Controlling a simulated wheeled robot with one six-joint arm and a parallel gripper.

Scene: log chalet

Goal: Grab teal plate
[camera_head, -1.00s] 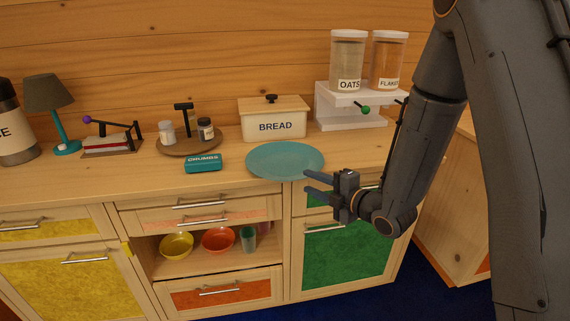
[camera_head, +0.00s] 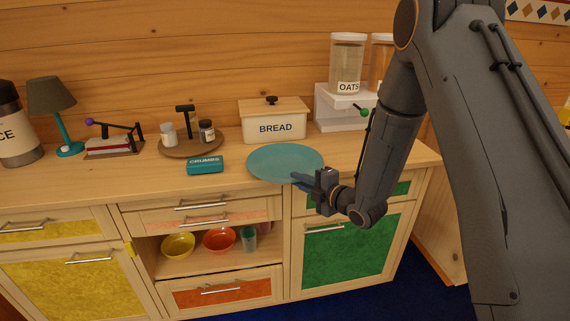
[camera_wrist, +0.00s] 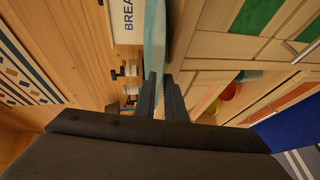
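My gripper (camera_head: 296,179) is at the plate's front right rim in the head view. In the wrist view the plate (camera_wrist: 155,35) shows edge-on as a teal strip, in line with the gap between the fingers of my gripper (camera_wrist: 161,78). The fingers are apart, with a narrow gap. Whether they touch the rim is hard to tell.
The bread box (camera_head: 274,122) stands behind the plate. A teal crumbs box (camera_head: 205,165) and a round tray (camera_head: 191,148) with jars are to the left. A white stand (camera_head: 341,108) with canisters is at the back right. Drawers and cabinets (camera_head: 345,262) are below.

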